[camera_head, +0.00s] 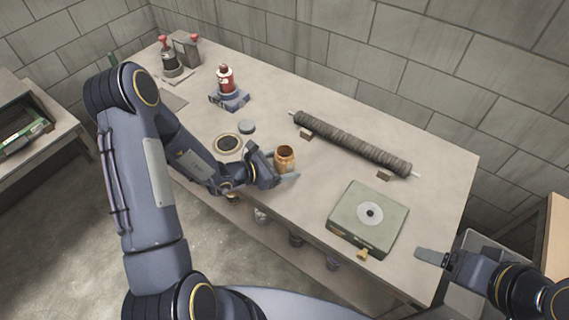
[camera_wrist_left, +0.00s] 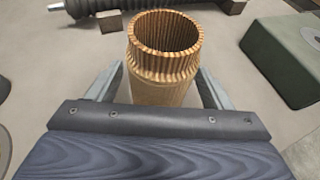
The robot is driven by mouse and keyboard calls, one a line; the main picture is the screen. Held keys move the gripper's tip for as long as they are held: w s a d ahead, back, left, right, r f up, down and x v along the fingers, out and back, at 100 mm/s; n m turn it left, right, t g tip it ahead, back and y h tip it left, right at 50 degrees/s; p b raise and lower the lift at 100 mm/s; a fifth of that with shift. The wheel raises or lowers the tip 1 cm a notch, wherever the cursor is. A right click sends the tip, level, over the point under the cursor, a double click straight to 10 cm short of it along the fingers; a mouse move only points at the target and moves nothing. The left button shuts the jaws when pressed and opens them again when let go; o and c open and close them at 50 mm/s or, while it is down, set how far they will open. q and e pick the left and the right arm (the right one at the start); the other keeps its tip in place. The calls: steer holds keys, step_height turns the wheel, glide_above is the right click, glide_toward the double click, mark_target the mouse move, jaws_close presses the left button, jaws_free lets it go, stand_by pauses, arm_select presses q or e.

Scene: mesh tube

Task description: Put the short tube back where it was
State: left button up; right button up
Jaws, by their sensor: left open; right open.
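The short tube (camera_head: 286,155) is a tan, ribbed, open-topped cylinder standing upright on the workbench, left of the green box. In the left wrist view the short tube (camera_wrist_left: 163,65) stands between the fingers of my left gripper (camera_wrist_left: 160,88). The fingers lie along both sides of it, open; whether they touch it is not clear. In the head view my left gripper (camera_head: 281,170) reaches it low from the left. My right gripper (camera_head: 430,256) is open and empty off the bench's right front corner.
A long dark ribbed tube (camera_head: 350,142) lies on small blocks behind. A green box (camera_head: 368,215) with a round disc stands to the right. A round ring (camera_head: 228,144), a small grey lid (camera_head: 247,127) and a red bottle (camera_head: 226,80) are to the left on the workbench (camera_head: 440,170).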

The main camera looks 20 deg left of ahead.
arm_select(q)
steer(key=v, duration=1.1)
steer(key=shift+f+b, duration=0.1)
steer(key=shift+b, duration=0.3)
steer(key=s+d+r+m+g+h, duration=0.1)
steer(key=s+d+r+m+g, duration=0.25)
steer(key=s+r+m, duration=0.35)
steer(key=s+d+r+m+g, duration=0.2)
steer(key=s+d+r+m, duration=0.25)
steer(key=r+m, duration=0.35)
steer(key=s+a+m+t+y, duration=0.1)
steer(key=s+a+m+y, duration=0.5)
steer(key=m, duration=0.5)
steer(key=shift+s+a, duration=0.3)
steer(key=shift+s, duration=0.95)
